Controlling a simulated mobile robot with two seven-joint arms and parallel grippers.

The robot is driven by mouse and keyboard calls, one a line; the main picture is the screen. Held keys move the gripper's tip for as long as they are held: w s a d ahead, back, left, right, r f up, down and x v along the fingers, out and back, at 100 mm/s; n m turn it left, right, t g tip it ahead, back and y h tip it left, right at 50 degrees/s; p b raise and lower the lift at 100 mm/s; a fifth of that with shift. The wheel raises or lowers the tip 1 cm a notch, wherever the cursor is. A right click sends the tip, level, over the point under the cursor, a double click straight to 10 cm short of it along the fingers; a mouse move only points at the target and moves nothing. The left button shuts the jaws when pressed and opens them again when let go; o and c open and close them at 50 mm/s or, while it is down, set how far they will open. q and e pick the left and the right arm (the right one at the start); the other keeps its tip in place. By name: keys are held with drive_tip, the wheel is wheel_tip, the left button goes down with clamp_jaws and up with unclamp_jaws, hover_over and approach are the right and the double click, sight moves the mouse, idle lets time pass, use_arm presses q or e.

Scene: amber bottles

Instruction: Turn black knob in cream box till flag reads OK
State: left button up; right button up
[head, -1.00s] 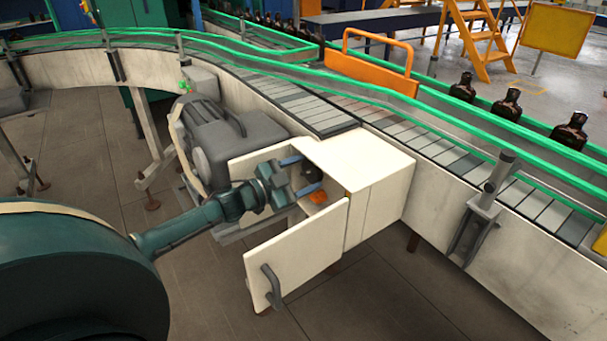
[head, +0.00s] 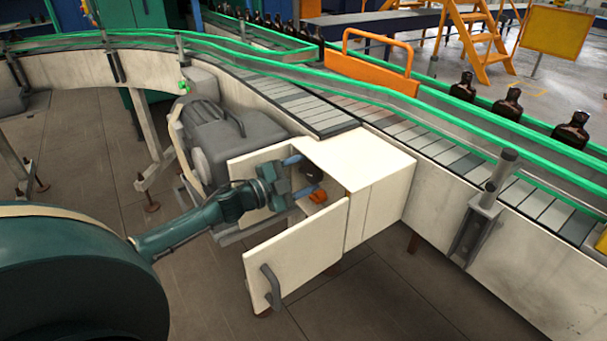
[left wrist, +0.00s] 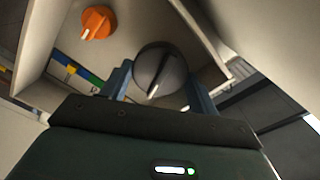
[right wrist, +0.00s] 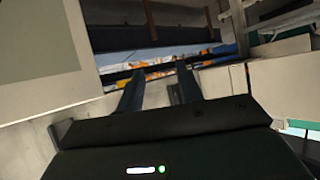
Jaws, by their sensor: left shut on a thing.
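The cream box (head: 370,160) stands against the conveyor with its door (head: 300,250) swung open. My left gripper (head: 298,175) reaches into its open side. In the left wrist view the black knob (left wrist: 160,70), with a white pointer line, sits between the blue fingers of my left gripper (left wrist: 158,88), which is shut on it. The pointer slants down and slightly left. An orange knob (left wrist: 97,22) is beside it; it also shows in the head view (head: 318,196). No flag reading is legible. My right gripper (right wrist: 158,88) is open and empty.
A coloured strip (left wrist: 78,70) lies on the panel below the orange knob. A grey motor (head: 225,140) stands left of the box. The conveyor with green rails (head: 440,110) runs behind, with dark bottles (head: 508,103) beyond. The door handle (head: 271,286) sticks out in front.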

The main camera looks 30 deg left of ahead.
use_arm(q)
drive_tip(key=o, duration=0.7)
drive_tip(key=v, duration=1.3)
drive_tip(key=shift+s+a, duration=0.1)
